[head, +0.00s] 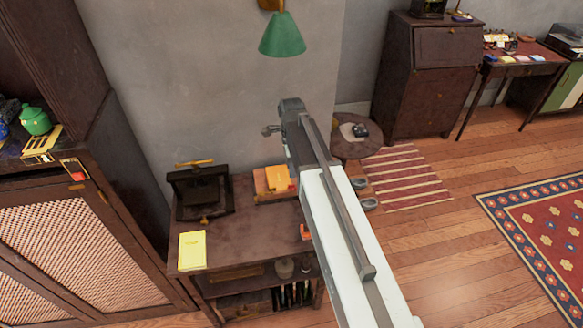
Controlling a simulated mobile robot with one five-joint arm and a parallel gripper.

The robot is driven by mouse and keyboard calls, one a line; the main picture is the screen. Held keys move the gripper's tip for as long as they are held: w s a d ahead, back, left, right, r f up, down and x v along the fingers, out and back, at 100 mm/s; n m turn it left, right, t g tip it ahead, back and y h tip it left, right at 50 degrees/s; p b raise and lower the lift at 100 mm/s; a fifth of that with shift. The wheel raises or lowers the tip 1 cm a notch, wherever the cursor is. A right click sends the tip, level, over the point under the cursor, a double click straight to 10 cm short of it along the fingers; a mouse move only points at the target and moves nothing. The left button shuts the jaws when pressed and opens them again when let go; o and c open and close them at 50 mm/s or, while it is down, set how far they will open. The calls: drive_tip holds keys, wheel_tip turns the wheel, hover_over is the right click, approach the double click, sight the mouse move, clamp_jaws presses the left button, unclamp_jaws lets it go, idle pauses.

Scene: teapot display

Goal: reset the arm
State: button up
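My arm reaches up from the bottom right to the middle of the head view, above a dark wooden side table. My gripper (268,130) is at its far end, in front of the grey wall, and points left. It is small and seen edge-on, so I cannot tell whether its fingers are apart. Nothing clearly shows in it. A green teapot (35,121) stands on the dark cabinet at the far left, well apart from my gripper.
The side table (245,235) bears a dark press-like device (200,192), a yellow booklet (192,250) and orange books (277,178). A green lamp (282,36) hangs on the wall. A round table (350,148) stands behind my arm. Wooden floor at right is open, with rugs.

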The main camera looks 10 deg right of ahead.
idle(0.4)
drive_tip(key=s+n, duration=1.4)
drive_tip(key=n, duration=0.4)
drive_tip(key=shift+s+d, duration=0.4)
